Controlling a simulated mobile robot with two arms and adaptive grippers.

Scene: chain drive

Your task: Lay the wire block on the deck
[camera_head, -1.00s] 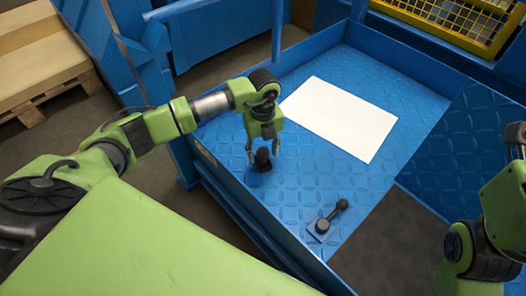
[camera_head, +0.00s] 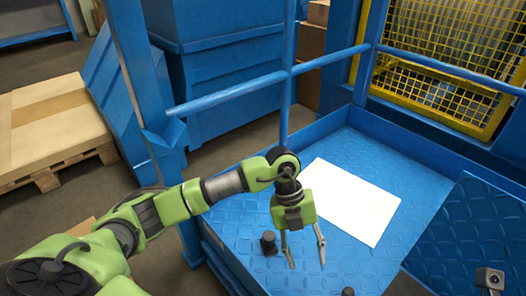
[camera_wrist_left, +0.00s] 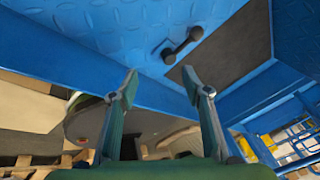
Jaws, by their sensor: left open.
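The deck (camera_head: 345,262) is blue tread plate with raised sides. A small dark upright piece (camera_head: 268,242), which may be the wire block, stands on it near the left side. My left gripper (camera_head: 305,254) is open and empty, just right of this piece and apart from it. In the left wrist view, the open fingers (camera_wrist_left: 165,86) have nothing between them, and the dark piece does not show. My right gripper's fingers are not in view.
A white sheet (camera_head: 350,203) lies on the deck. A dark lever on a base (camera_wrist_left: 183,43) is on the deck, mostly cut off in the head view. Blue rails (camera_head: 230,90) and a yellow mesh guard (camera_head: 450,75) stand behind. A wooden pallet (camera_head: 50,130) is at left.

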